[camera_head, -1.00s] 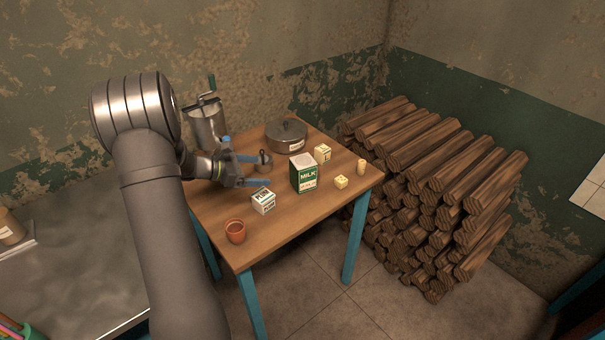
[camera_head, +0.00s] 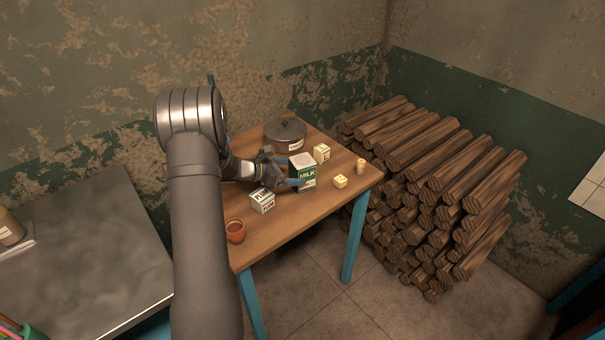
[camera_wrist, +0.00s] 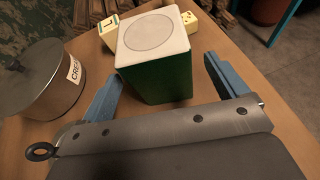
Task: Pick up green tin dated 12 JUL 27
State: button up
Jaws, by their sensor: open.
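The green tin (camera_head: 306,177) with a white top and the word MILK stands upright on the table in the head view. Its date is too small to read, and a blue finger covers part of its front. In the wrist view the green tin (camera_wrist: 160,78) shows its pale top with a round lid mark and a plain green side. My gripper (camera_head: 288,172) is open at the tin, with one blue finger on each side. In the wrist view my gripper (camera_wrist: 160,85) has gaps between its fingers and the tin.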

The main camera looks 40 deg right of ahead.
jog(key=x, duration=0.4)
jog(key=shift+d, duration=0.35)
jog(key=shift+r, duration=0.1)
jog(key=c, duration=1.4)
jog(key=shift+r, duration=0.1)
